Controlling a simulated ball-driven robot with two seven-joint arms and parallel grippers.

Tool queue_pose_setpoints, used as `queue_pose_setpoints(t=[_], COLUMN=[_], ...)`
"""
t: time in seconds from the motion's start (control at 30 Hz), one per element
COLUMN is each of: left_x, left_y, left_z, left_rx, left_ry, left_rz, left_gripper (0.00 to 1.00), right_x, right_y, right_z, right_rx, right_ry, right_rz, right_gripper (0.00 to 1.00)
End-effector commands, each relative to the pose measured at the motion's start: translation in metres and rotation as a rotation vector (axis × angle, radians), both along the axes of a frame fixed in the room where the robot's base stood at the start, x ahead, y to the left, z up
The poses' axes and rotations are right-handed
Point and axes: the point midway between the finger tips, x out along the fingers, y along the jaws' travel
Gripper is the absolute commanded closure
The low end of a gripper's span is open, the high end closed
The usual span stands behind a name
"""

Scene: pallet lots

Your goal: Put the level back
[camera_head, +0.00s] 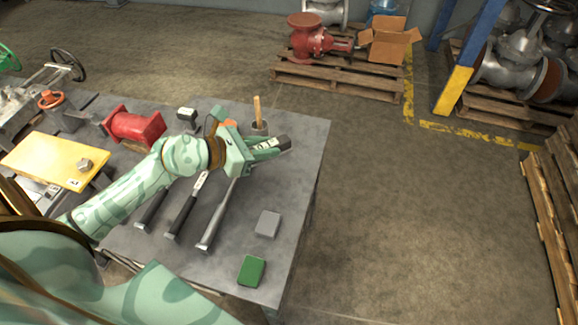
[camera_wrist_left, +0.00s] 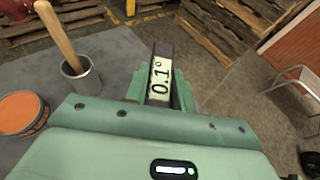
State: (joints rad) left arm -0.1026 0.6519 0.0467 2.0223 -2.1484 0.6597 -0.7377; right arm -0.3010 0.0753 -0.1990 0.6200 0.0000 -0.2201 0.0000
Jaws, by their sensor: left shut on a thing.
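The level (camera_head: 284,142) is a short dark bar with a pale face. The gripper hides part of the level in the head view. My right gripper is not in view.
Several long tools (camera_head: 212,222) lie on the table below the gripper. A grey block (camera_head: 267,223) and a green block (camera_head: 251,270) lie near the front right. A cup with a wooden handle (camera_head: 257,110) stands behind the gripper. A red flanged part (camera_head: 135,126) is left.

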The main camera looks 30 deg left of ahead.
Motion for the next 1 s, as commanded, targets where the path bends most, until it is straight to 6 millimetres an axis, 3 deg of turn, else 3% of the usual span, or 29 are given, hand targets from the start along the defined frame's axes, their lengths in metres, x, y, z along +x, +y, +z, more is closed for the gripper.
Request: queue_pose_setpoints(t=[0.1,0.23,0.47,0.7,1.0], left_x=[0.019,0.032,0.042,0.046,0.046], left_y=[-0.013,-0.022,-0.028,-0.031,-0.031], left_z=[-0.029,-0.047,-0.058,-0.096,-0.093], left_rx=[-0.003,-0.002,-0.001,0.0,0.0], left_ry=[0.005,0.003,0.002,0.006,0.001], left_rz=[0.001,0.0,-0.001,-0.001,-0.001], left_gripper=[1.0,1.0,1.0,1.0,1.0], right_x=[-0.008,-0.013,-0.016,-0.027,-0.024], right_y=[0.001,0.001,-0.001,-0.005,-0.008], right_z=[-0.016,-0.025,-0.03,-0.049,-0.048], right_rx=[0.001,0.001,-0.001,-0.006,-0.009], right_ry=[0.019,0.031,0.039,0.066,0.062], right_rz=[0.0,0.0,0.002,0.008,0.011], right_gripper=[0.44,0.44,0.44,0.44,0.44])
